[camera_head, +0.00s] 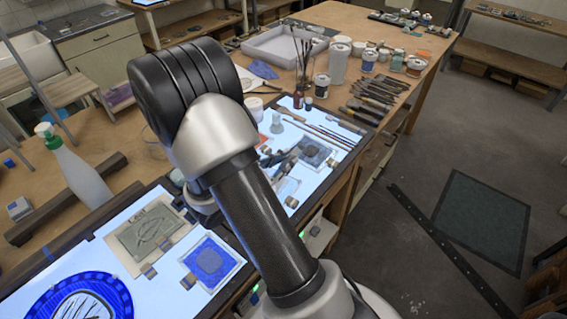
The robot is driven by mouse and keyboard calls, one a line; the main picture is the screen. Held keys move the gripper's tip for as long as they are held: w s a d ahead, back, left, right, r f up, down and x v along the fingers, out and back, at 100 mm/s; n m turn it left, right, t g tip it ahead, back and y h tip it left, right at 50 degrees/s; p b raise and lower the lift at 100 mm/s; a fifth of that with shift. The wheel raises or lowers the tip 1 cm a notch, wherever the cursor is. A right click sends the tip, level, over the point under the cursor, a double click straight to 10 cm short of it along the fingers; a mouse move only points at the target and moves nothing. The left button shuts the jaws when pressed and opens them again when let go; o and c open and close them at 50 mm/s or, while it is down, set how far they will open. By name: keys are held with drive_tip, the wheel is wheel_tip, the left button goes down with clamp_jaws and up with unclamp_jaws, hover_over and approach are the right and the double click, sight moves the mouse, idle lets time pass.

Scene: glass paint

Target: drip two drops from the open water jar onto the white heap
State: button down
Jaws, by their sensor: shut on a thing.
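My arm rises across the middle of the view and hides much of the workbench behind it. Dark parts of my gripper (279,159) show just right of the arm, low over the lit panel. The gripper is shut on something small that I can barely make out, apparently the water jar. Right beside it lies a square plate with a dark grey patch (316,152). I cannot pick out the white heap, and I cannot tell the jar's tilt or see any drop.
Brushes and long tools (318,130) lie across the lit panel behind the gripper. Several jars and cans (322,86) stand farther back. A green-capped spray bottle (80,170) stands at the left. Patterned glass pieces (208,262) lie on the near panel. The floor (440,150) at the right is mostly clear.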

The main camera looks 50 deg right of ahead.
idle(0.3)
drive_tip(key=shift+w+a, duration=0.1)
drive_tip(key=shift+a, duration=1.55)
drive_tip(key=shift+f, duration=0.15)
drive_tip(key=shift+f+b, duration=0.7)
drive_tip(key=shift+b, duration=0.2)
drive_tip(key=shift+f+b, duration=0.3)
drive_tip(key=shift+b, duration=0.05)
drive_tip(key=shift+r+p, duration=0.8)
drive_tip(key=shift+r, duration=0.3)
drive_tip(key=shift+r, duration=0.1)
